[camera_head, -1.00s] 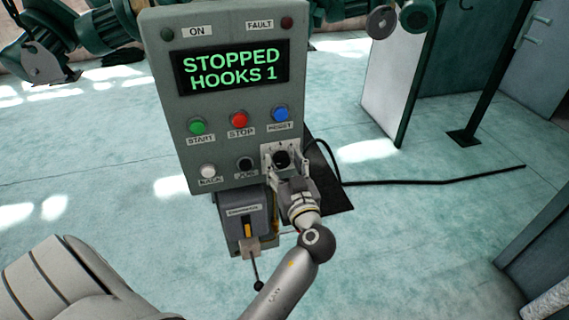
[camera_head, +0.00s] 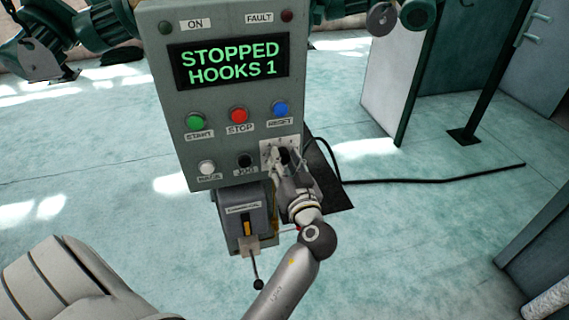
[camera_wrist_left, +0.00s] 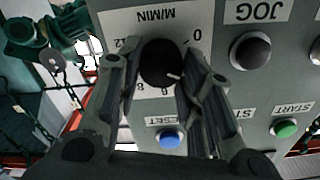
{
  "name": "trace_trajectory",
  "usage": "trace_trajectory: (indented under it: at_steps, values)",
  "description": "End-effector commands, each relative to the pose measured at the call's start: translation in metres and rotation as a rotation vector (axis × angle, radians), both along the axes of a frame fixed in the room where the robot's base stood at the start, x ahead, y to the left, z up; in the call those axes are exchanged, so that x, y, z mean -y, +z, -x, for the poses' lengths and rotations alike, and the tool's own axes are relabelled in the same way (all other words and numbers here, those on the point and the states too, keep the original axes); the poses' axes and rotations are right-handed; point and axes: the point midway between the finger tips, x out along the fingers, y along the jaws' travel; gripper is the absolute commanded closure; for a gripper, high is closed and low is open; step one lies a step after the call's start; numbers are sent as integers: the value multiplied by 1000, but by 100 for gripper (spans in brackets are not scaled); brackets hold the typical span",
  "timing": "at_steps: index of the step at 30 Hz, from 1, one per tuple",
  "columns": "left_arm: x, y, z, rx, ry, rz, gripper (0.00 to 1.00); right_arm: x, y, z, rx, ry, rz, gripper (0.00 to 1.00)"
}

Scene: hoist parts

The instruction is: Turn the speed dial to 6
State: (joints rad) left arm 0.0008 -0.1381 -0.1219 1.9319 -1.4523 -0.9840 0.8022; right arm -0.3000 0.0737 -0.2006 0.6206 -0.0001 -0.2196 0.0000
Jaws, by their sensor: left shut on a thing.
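The speed dial is a black round knob (camera_head: 284,156) on a white scale plate at the lower right of the grey control panel (camera_head: 215,110). The left wrist view shows the knob (camera_wrist_left: 160,63) upside down, with a white pointer mark at its lower right in that picture. My left gripper (camera_head: 285,160) is shut on the knob. Its two fingers (camera_wrist_left: 157,68) lie on either side of it. My right gripper is not in view.
The display (camera_head: 231,62) reads STOPPED, HOOKS 1. Green (camera_head: 195,122), red (camera_head: 238,115) and blue (camera_head: 280,109) buttons sit above the dial row. A black jog button (camera_head: 244,160) is beside the dial. A lever unit (camera_head: 244,225) hangs below; a black cable (camera_head: 430,182) crosses the floor.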

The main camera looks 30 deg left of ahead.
Motion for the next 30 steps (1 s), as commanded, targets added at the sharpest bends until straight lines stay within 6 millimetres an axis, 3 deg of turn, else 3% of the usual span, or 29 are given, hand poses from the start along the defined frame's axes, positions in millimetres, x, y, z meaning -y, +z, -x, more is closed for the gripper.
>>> trace_trajectory:
  at_steps: [11,30]
  values:
    - [1,2,-1,-268,1,-233,89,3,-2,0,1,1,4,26]
    - [2,1,-3,-690,0,-596,89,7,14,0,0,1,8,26]
